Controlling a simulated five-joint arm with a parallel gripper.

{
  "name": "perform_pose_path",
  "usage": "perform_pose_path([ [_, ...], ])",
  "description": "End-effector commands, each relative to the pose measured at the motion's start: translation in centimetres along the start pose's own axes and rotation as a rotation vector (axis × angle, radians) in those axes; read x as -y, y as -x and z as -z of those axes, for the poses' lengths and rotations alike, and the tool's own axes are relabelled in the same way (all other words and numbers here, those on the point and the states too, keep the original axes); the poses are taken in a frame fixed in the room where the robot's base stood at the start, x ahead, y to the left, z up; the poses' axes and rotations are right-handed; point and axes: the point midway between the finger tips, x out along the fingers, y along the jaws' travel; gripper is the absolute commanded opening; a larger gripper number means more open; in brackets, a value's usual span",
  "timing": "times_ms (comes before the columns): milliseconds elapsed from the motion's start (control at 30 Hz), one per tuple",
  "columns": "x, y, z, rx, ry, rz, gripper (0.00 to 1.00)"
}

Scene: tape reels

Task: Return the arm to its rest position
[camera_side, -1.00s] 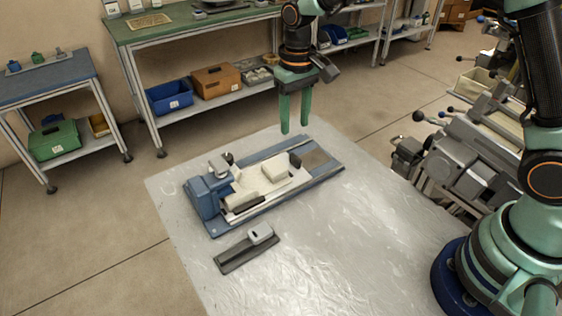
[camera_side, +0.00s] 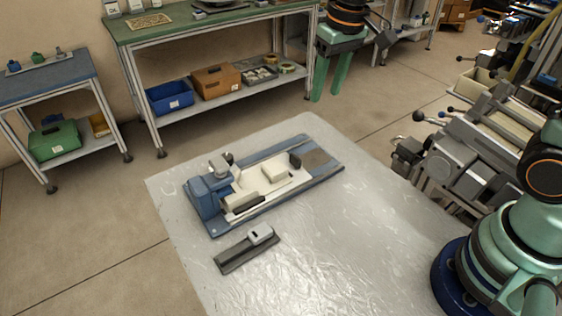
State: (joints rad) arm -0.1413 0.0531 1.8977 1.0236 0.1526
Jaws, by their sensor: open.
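My gripper (camera_side: 328,98) is at the top of the side view, right of centre, with its two green fingers pointing down. The fingers are apart with nothing between them. It is raised well clear of the table and overlaps the right end of the green workbench in the picture. My arm's base stands at the lower right; the links between it and the gripper run out of the frame.
A blue fixture (camera_side: 212,228) with cream and grey parts sits on the silver-covered table (camera_side: 330,250). A dark flat holder (camera_side: 232,261) with a light block lies in front of it. Grey machinery (camera_side: 455,160) stands at the right. The table's front is clear.

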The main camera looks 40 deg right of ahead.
Motion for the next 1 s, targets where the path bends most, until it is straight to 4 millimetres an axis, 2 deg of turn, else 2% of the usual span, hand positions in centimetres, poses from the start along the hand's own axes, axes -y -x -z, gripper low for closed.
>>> perform_pose_path([
  [33, -0.7, 1.2, -0.8, -0.032, -0.001, 0.002, 0.50],
  [200, -2.5, 3.5, -3.8, -0.121, 0.002, 0.003, 0.50],
  [500, -5.0, 5.2, -8.8, -0.270, 0.011, -0.011, 0.50],
  [700, -5.6, 5.1, -10.4, -0.320, 0.015, -0.020, 0.50],
  [1000, -5.7, 5.0, -10.7, -0.326, 0.017, -0.021, 0.50],
])
